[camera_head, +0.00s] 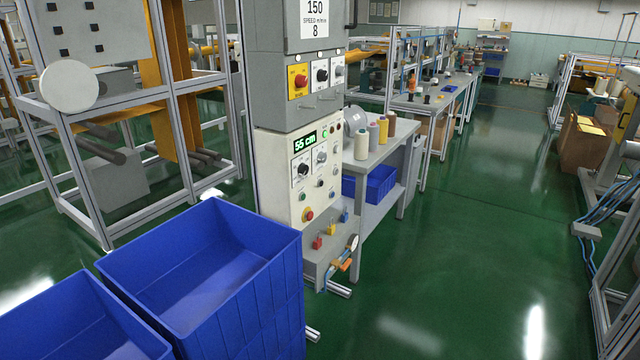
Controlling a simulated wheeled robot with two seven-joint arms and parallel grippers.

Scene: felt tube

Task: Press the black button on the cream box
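The cream box (272,180) stands upright in the middle of the view, below a grey control box. Its front faces right and carries a green-lit display (304,142) reading "55 cm". Some small controls look dark, but at this size I cannot tell which is the black button. Neither of my grippers is in view.
Two blue bins, a larger one (282,245) and a nearer one (88,290), stand at the front left before the box. A grey bench (385,150) with thread cones is behind it to the right. The green floor (450,260) is open at right.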

